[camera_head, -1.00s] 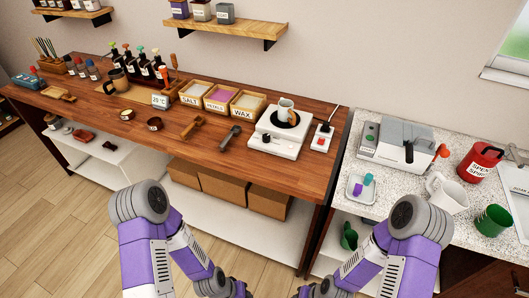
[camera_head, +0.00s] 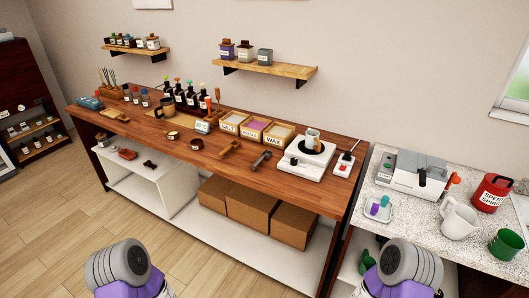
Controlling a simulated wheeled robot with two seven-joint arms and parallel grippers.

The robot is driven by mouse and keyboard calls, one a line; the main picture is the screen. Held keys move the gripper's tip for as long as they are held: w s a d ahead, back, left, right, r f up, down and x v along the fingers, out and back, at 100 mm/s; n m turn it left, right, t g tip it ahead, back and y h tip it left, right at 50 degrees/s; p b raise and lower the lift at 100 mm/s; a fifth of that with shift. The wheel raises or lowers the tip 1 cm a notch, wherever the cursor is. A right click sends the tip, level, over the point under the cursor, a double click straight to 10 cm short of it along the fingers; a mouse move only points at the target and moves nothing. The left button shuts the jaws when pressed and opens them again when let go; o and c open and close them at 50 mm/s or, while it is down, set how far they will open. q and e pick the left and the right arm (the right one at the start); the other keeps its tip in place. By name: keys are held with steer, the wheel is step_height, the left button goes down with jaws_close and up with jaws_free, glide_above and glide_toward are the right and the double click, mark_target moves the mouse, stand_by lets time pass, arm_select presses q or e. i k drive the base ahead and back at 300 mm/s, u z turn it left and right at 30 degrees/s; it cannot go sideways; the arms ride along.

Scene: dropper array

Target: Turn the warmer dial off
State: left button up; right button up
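The warmer (camera_head: 307,157) is a white square unit with a black round plate, near the right end of the wooden counter. A small light-coloured pitcher (camera_head: 312,138) stands on its plate. A dark dial (camera_head: 294,161) sits on the warmer's front; its setting is too small to read. My two arms show only as purple and grey parts at the bottom edge, well short of the counter. Neither gripper is in view.
A power strip with a red switch (camera_head: 343,164) lies right of the warmer. Labelled bins, with the WAX bin (camera_head: 273,137) nearest, and a dark grey tool (camera_head: 261,160) lie to its left. A speckled counter (camera_head: 408,213) adjoins at right. Floor in front is clear.

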mark_target(293, 161)
steer(key=u, duration=0.5)
steer(key=i, duration=0.85)
steer(key=u, duration=0.1)
